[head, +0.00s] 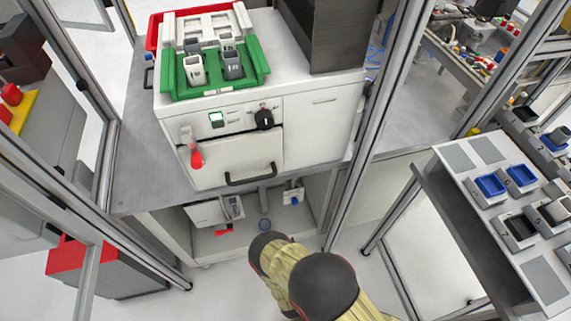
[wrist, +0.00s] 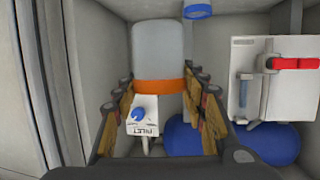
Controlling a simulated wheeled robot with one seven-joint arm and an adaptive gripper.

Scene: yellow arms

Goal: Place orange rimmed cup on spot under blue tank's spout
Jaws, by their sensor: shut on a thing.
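The orange rimmed cup (wrist: 157,50) is in the wrist view, a pale grey cylinder with an orange band at its near end. My gripper (wrist: 160,92) is shut on it, one finger on each side near the orange rim. A blue rounded body (wrist: 272,143), apparently the blue tank, lies low in the view, partly hidden by my fingers. A white block with a blue knob and lettering (wrist: 146,122) shows between the fingers; I cannot tell if it touches the cup. A blue ring (wrist: 198,11) lies at the top edge. In the head view my arm hides gripper and cup.
A white box with a red handle (wrist: 290,63) stands close right of my gripper. A grey wall runs along the left. In the head view, the low compartment (head: 203,248) sits under a white cabinet (head: 240,165), with a metal post (head: 345,180) beside my arm.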

